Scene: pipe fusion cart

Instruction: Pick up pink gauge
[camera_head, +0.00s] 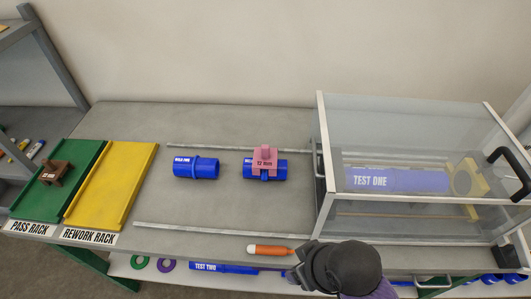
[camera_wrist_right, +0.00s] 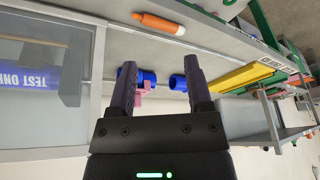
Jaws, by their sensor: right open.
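The pink gauge (camera_head: 264,158), marked 12 mm, sits over a short blue pipe (camera_head: 280,170) in the middle of the bench. In the right wrist view the pink gauge (camera_wrist_right: 147,87) is partly hidden behind the left-hand finger. My right gripper (camera_wrist_right: 160,78) is open, with nothing seen between its fingers. In the head view my right arm comes in at the bottom, in front of the bench edge, and the dark wrist hides most of the gripper. The gripper is apart from the gauge. My left gripper is in neither view.
Another blue pipe (camera_head: 196,167) lies left of the gauge. A clear-walled box (camera_head: 322,198) holding the TEST ONE pipe (camera_head: 398,180) stands at the right. An orange marker (camera_head: 268,249) lies near the front edge. Green (camera_head: 83,170) and yellow (camera_head: 112,185) racks are at left; a brown gauge (camera_head: 56,172) stands on the green one.

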